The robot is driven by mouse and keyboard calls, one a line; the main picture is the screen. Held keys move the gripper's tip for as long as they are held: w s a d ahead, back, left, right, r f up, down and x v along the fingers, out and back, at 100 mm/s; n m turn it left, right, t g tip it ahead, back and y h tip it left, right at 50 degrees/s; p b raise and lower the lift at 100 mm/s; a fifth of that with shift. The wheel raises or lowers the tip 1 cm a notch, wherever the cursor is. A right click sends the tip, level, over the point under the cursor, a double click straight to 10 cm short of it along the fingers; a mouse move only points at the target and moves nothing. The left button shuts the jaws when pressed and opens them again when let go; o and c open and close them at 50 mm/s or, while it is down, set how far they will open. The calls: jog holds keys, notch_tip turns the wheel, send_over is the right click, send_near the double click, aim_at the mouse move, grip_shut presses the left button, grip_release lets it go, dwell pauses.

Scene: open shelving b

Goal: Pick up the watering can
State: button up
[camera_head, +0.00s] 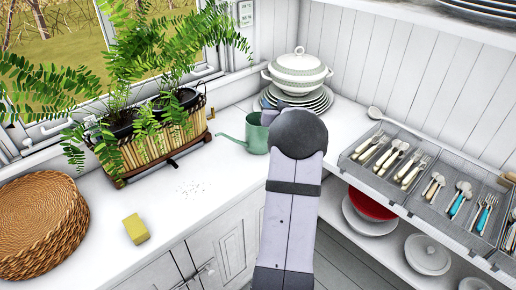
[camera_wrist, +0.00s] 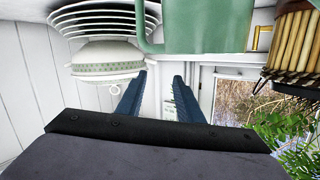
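The green watering can (camera_head: 256,136) stands on the white counter, right of the planter, with its thin spout pointing left. Its right side and top are partly hidden by my arm in the head view. In the wrist view, which looks upside down, the can (camera_wrist: 205,28) fills the top middle, close to the fingers. My gripper (camera_wrist: 159,76) is open, with two dark blue fingers apart and nothing between them. In the head view the gripper is mostly hidden behind my arm, near the top of the can. I cannot tell whether it touches the can.
A white tureen (camera_head: 299,72) stands on stacked plates (camera_head: 318,101) just behind and right of the can. A bamboo planter (camera_head: 152,150) with ferns is on the left. A yellow sponge (camera_head: 135,229), wicker baskets (camera_head: 42,226) and a cutlery tray (camera_head: 425,178) are farther off.

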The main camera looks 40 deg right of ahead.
jog(key=s+d+f+n+t+y+b, duration=0.1)
jog(key=s+f, duration=0.1)
jog(key=s+f+n+t+y+b, duration=0.1)
jog(key=f+n+b, duration=0.1)
jog(key=f, duration=0.1)
jog(key=s+d+f+n+t+y+b, duration=0.1)
jog(key=s+f, duration=0.1)
jog(key=shift+s+d+f+n+t, duration=0.2)
jog(key=shift+s+d+n+t, duration=0.1)
jog(key=shift+n+t, duration=0.1)
jog(key=shift+s+a+f+n+y+b, duration=0.1)
jog(key=shift+a+f+n+y+b, duration=0.2)
jog(key=shift+a+f+y+b, duration=0.1)
jog(key=shift+w+d+r, duration=0.1)
jog(key=shift+w+d, duration=0.05)
jog(key=shift+w, duration=0.5)
jog(key=shift+p+x, duration=0.65)
jog(key=shift+x, duration=2.4)
jog(key=shift+d, duration=0.15)
jog(key=shift+s, duration=0.1)
grip_shut()
